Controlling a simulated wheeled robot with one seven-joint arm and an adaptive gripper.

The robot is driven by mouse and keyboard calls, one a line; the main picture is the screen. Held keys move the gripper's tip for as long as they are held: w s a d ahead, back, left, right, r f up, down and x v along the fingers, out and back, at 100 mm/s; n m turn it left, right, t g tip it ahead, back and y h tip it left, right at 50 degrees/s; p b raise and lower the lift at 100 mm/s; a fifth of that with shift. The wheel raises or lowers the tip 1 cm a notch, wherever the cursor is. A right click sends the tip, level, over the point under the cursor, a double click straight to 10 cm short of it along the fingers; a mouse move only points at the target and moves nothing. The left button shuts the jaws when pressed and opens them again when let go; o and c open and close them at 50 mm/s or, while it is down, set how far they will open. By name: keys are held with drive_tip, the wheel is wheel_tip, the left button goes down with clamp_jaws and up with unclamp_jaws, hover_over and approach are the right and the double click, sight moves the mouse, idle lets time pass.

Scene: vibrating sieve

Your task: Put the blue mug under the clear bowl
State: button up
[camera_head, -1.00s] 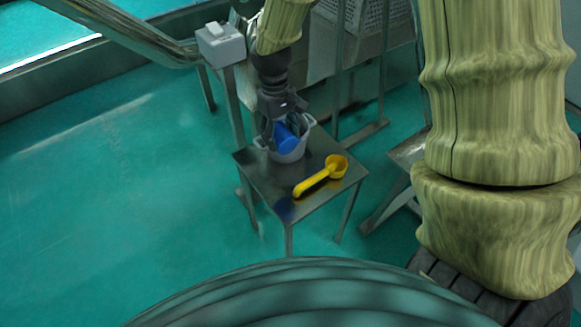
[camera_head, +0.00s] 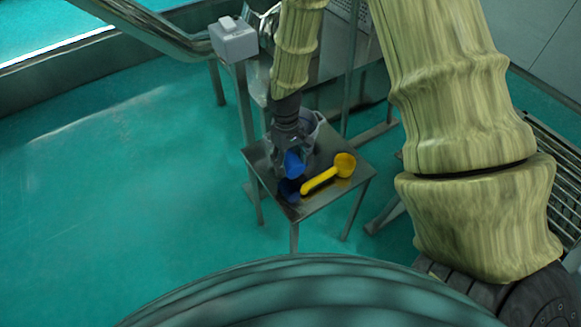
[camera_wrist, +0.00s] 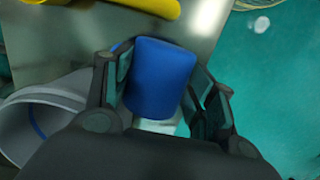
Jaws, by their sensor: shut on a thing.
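My gripper (camera_wrist: 160,76) is shut on the blue mug (camera_wrist: 165,78), with one finger on each side of it. In the head view my gripper (camera_head: 291,152) holds the mug (camera_head: 295,163) over the small metal table, near the yellow ladle. Whether the mug touches the tabletop I cannot tell. The pale, greyish bowl (camera_head: 317,124) is behind my gripper and partly hidden by it. In the wrist view the bowl (camera_wrist: 18,128) is at the lower left, beside the mug and apart from it, its rim showing.
The yellow ladle (camera_head: 328,176) lies on the metal table (camera_head: 312,206), right of the mug. A dark blue patch, seemingly a reflection, shows on the tabletop. A white box (camera_head: 233,40) on a post stands behind left. The green floor at left is clear.

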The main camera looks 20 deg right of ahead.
drive_tip(key=shift+f, duration=1.95)
drive_tip(key=o, duration=1)
drive_tip(key=shift+f, duration=0.15)
drive_tip(key=shift+o, duration=0.6)
